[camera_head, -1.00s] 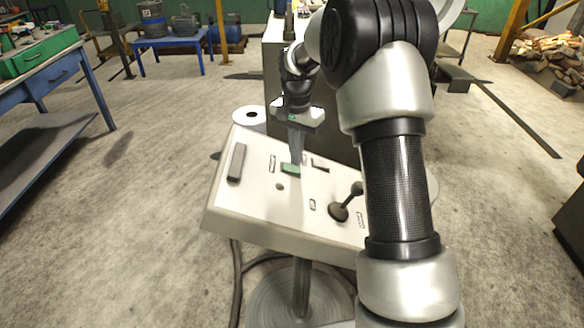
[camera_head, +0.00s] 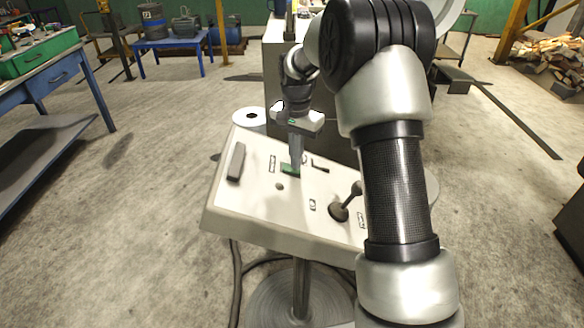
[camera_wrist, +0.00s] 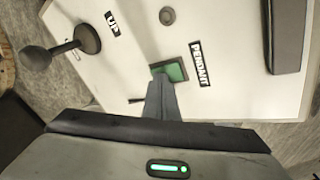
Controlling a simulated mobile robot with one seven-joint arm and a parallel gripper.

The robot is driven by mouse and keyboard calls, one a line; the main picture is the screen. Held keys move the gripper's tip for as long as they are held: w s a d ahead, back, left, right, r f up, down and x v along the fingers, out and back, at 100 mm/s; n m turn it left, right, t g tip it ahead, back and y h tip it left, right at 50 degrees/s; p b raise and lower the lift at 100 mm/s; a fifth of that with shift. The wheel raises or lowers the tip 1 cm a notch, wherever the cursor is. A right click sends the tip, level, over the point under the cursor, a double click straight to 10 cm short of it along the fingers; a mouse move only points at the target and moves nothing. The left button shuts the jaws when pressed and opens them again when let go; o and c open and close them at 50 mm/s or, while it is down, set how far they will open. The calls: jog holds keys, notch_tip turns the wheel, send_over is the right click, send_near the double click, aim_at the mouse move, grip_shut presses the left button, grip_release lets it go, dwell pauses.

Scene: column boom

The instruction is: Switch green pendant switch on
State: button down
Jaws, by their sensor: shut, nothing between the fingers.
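The green pendant switch (camera_head: 287,169) is a small green rocker on the sloping white control panel (camera_head: 252,208). In the wrist view the green switch (camera_wrist: 174,71) sits in a dark frame beside the label "PENDANT" (camera_wrist: 200,64). My gripper (camera_head: 296,168) is shut and empty, pointing down at the switch. In the wrist view its fingertips (camera_wrist: 162,80) overlap the near left edge of the switch. They look at or very close to its surface; I cannot tell whether they touch. The fingers hide part of the switch.
A black joystick (camera_head: 344,206) rises from the panel's right side, near the "UP" label (camera_wrist: 112,23). A dark grey bar (camera_head: 236,161) lies at the panel's left, and a small round button (camera_head: 280,186) is nearby. A grey cabinet (camera_head: 341,131) stands behind.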

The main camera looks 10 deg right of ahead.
notch_tip(320, 180, up, 7)
jog(key=p, duration=0.5)
dwell(0.3)
jog(key=shift+f, duration=0.1)
